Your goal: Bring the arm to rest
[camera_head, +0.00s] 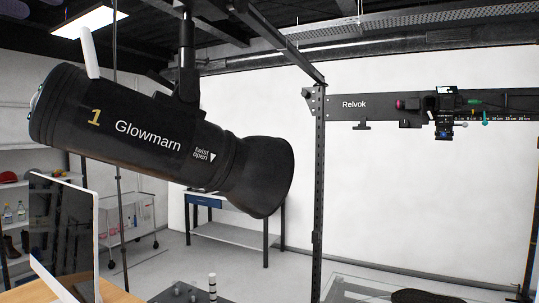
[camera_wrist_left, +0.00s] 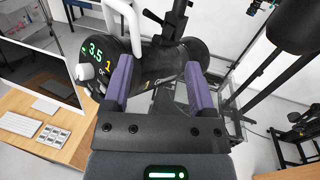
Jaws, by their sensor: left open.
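My left gripper (camera_wrist_left: 158,70) shows in the left wrist view with its two purple-padded fingers wide apart. It is open, and I see nothing held between the fingers. A black studio light (camera_wrist_left: 152,62) marked "3.5" and "1" lies beyond the fingers, partly hidden by them. I cannot tell whether the fingers touch it. In the head view the light (camera_head: 150,135), labelled "Glowmarn", hangs tilted from an overhead mount. Neither arm shows in the head view. My right gripper is in neither view.
A wooden desk (camera_wrist_left: 32,112) with a monitor, white keyboard (camera_wrist_left: 20,124) and keypad stands at left. A black frame rail labelled "Relvok" (camera_head: 360,104) carries a camera (camera_head: 444,118) at right. A blue-drawer bench (camera_head: 230,236) stands behind; pale floor shows around it.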

